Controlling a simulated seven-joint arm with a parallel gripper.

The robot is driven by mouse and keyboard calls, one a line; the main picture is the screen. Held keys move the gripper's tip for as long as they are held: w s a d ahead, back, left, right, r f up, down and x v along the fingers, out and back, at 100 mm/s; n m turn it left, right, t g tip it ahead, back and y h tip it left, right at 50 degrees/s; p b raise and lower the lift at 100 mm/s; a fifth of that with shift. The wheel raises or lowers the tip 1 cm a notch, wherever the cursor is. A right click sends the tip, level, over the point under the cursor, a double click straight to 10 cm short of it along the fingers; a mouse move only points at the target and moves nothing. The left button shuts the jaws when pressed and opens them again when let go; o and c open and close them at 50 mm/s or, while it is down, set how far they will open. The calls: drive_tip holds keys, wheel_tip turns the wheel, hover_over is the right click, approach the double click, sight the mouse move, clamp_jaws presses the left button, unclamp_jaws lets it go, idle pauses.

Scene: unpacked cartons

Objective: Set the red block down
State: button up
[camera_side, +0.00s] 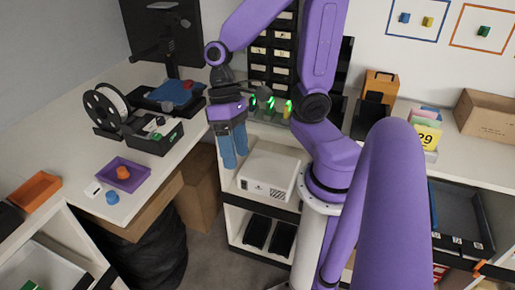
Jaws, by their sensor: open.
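A small red piece (187,85), which may be the red block, sits on the blue top of a dark machine (173,93) at the back of the left counter. It is too small to tell its exact shape.
A purple tray (145,173) holding an orange cylinder (123,172) lies on the left counter, with a blue cylinder (112,197) in front. The white device (268,170) is below my gripper.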

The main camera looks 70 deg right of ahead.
drive_tip(key=s+n+t+h, duration=0.1)
drive_tip(key=n, duration=0.2)
drive_tip(key=s+n+t+h, duration=0.1)
drive_tip(key=s+n, duration=0.1)
drive_tip(key=n, duration=0.2)
drive_tip(key=s+r+n+t+h, duration=0.1)
drive_tip(key=s+n, duration=0.1)
drive_tip(key=n, duration=0.1)
drive_tip(key=shift+d+n, duration=0.1)
drive_tip(key=shift+n, duration=0.3)
drive_tip(key=shift+r+n, duration=0.1)
drive_tip(key=shift+n, duration=0.3)
drive_tip(key=shift+c, duration=0.8)
